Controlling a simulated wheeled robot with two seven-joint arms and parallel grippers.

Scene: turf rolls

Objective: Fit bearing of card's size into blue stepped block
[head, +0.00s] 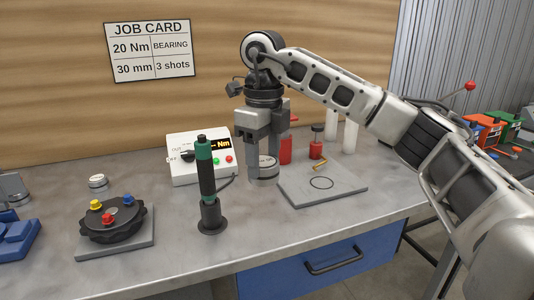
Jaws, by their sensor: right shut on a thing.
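The job card (151,51) on the back wall reads 20 Nm, bearing 30 mm, 3 shots. My right gripper (264,150) points down and is shut on a short metal cylinder with a pale marked top, seemingly a bearing (263,173). It is behind the left end of a grey plate; whether it touches the bench is unclear. A smaller metal bearing (98,185) with a marked top stands at the left. The blue stepped block (16,238) is at the far left, partly cut off by the picture edge. My left gripper is not in view.
A grey plate (338,190) with a drawn circle lies right of centre. A green-black tool (206,172) stands upright in front of a torque box (183,165). A black round part (112,227) with coloured knobs sits left. Red and white bottles stand behind.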

